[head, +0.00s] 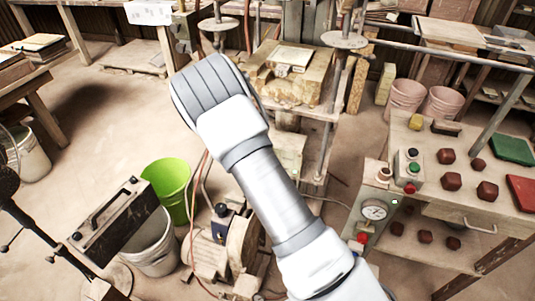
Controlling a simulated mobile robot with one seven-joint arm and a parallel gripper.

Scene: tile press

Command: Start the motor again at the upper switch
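A small grey switch box (404,168) stands at the left edge of the workbench on the right. It bears a black knob or button, a green button (414,168) and a red button (410,187). Lower down, beside the bench, a panel carries a round pressure gauge (374,209); a second red control (361,238) shows below it. A machine with a round wheel or pulley (241,241), perhaps the motor, stands on the floor left of my arm. My arm crosses the middle of the view, and its far end is out of sight, so my gripper does not show.
The press frame with its platform (292,62) stands behind my arm. A green bucket (168,187) and a grey bucket (150,245) stand at the left. Several dark red pieces (451,181) lie on the workbench (447,150). Open floor lies at the upper left.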

